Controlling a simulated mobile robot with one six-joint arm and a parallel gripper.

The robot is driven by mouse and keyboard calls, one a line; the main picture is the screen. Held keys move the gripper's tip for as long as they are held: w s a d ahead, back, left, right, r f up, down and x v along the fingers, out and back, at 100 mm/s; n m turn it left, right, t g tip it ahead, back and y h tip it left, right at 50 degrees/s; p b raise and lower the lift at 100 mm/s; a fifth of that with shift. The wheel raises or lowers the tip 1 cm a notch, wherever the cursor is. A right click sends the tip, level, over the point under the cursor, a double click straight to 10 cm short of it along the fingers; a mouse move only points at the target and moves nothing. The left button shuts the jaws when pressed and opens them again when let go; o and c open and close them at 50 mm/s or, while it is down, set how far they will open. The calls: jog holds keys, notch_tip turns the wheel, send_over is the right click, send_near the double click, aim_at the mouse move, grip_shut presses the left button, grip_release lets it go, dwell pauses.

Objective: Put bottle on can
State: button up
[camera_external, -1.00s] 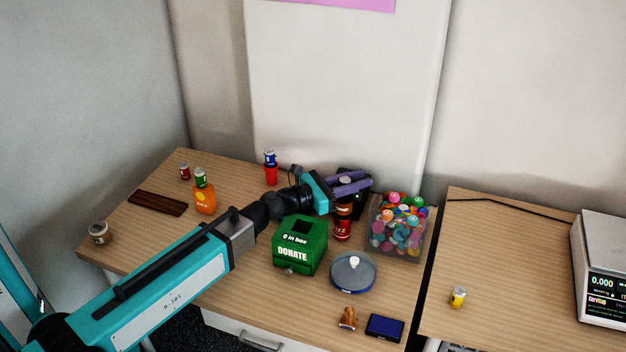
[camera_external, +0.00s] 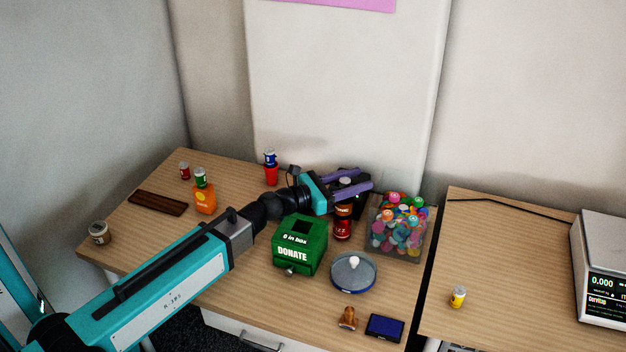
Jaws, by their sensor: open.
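A dark bottle (camera_external: 344,208) with a light cap and an orange-red band stands upright at the back of the wooden desk. A red can (camera_external: 342,230) is directly below it, and the bottle appears to rest on the can's top. The exact contact is too small to tell. My gripper (camera_external: 362,186), with purple fingers, is open at the bottle's upper part, one finger on either side of the cap. Part of the bottle's upper body is hidden by the near finger.
A green donate box (camera_external: 300,250) stands left of the can, a clear bin of colourful items (camera_external: 396,238) to its right. A round blue-grey dish (camera_external: 353,273) is in front. An orange bottle with a green can on it (camera_external: 200,178) stands left.

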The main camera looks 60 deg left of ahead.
aim_at(340, 185)
jog(key=s, duration=0.4)
jog(key=shift+s, duration=0.15)
jog(key=shift+s+r, duration=0.1)
jog(key=shift+s, duration=0.15)
jog(key=s+p, duration=0.1)
jog(key=p, duration=0.3)
jog(key=shift+s, duration=0.35)
jog(key=shift+s+p, duration=0.1)
jog(key=shift+p, duration=0.25)
jog(key=shift+s, duration=0.15)
jog(key=shift+p, duration=0.4)
